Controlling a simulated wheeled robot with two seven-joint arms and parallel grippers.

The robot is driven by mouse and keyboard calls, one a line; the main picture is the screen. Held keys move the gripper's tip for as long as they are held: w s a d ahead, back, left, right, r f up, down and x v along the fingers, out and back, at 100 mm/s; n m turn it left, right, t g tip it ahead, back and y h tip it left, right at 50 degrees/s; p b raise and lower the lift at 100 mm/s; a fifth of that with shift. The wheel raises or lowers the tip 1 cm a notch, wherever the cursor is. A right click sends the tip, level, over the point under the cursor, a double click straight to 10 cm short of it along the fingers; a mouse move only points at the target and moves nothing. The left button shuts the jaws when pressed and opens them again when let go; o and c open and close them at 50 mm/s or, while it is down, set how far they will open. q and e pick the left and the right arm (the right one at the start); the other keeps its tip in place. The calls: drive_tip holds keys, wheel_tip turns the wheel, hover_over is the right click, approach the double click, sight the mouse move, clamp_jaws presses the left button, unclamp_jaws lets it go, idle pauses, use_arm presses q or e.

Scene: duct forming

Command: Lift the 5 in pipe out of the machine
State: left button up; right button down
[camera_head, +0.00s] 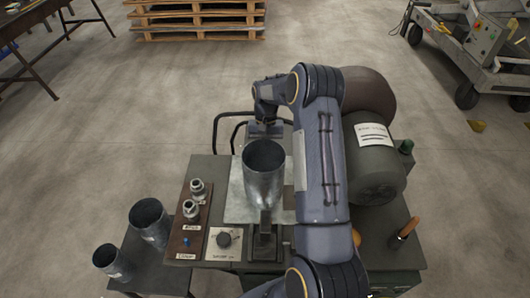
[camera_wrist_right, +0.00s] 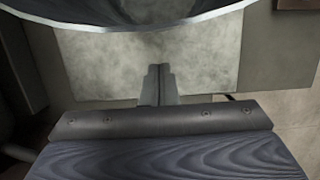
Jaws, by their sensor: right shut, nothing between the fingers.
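A grey metal pipe (camera_head: 264,185) stands on a pale plate (camera_head: 238,205) of the machine (camera_head: 202,172), its open end up. Its size label cannot be read. My right arm reaches over the machine, and my right gripper (camera_head: 265,135) is at the pipe's far side, its fingertips largely hidden in the head view. In the right wrist view the fingers (camera_wrist_right: 157,84) are together and empty, above the pale plate. The curved pipe rim (camera_wrist_right: 150,22) crosses the top of that view, apart from the fingers. My left gripper is not in view.
Two more pipes (camera_head: 149,221) (camera_head: 108,261) stand on a lower surface at left. A wooden panel (camera_head: 187,235) with metal fittings lies beside the plate. A large rounded drum (camera_head: 375,165) stands right of my arm. An orange handle (camera_head: 404,231) is at right.

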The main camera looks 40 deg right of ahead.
sight(265, 159)
drive_tip(key=shift+s+a+r, duration=0.3)
drive_tip(key=shift+s+a, duration=0.4)
drive_tip(key=shift+s, duration=0.15)
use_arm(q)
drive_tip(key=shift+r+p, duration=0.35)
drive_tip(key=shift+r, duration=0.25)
use_arm(e)
drive_tip(key=shift+s+a+f, duration=0.15)
drive_tip(key=shift+s+a, duration=0.1)
drive_tip(key=shift+s+a+f+b, duration=0.1)
drive_tip(key=shift+s+a+b, duration=0.05)
drive_tip(key=shift+b, duration=0.2)
drive_tip(key=shift+s+a+r, duration=0.25)
drive_tip(key=shift+s+a, duration=0.3)
drive_tip(key=shift+s, duration=0.15)
drive_tip(key=shift+w+d+f, duration=0.15)
drive_tip(key=shift+w+d, duration=0.05)
drive_tip(key=shift+w, duration=0.05)
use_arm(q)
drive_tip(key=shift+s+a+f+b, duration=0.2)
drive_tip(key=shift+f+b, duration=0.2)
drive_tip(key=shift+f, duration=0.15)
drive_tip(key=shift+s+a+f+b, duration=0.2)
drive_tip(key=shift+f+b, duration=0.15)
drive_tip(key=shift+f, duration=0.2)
use_arm(e)
drive_tip(key=v, duration=0.7)
drive_tip(key=shift+r, duration=0.4)
drive_tip(key=shift+a, duration=0.1)
